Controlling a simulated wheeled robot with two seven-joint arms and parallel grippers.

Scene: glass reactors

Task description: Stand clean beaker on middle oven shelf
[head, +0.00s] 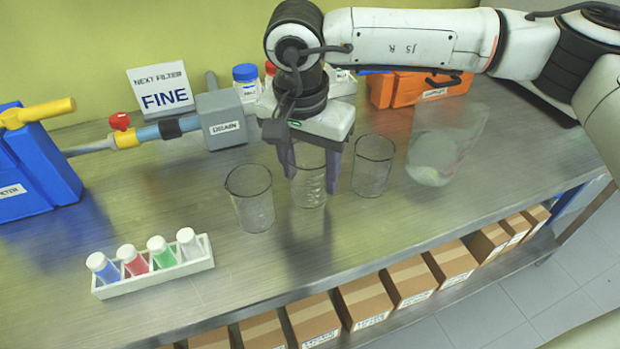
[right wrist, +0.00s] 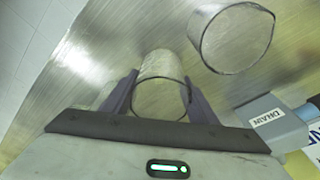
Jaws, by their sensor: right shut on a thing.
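Three clear glass beakers are in a row on the metal bench in the head view: a left one (head: 252,205), a middle one (head: 309,190) and a right one (head: 373,172). My right gripper (head: 312,180) points down with its two fingers on either side of the middle beaker, shut on it. The right wrist view shows this beaker (right wrist: 160,92) between the purple fingers, with another beaker (right wrist: 237,38) apart from it. The held beaker looks upright; I cannot tell whether its base touches the bench. I cannot tell which beaker is clean. The oven and my left gripper are not in view.
A larger transparent vessel (head: 440,150) stands to the right. A white rack (head: 160,277) with several capped vials is at front left. A grey drain box (head: 222,122), blue filter unit (head: 35,165) and orange case (head: 415,90) line the back. Cardboard boxes (head: 363,300) sit below.

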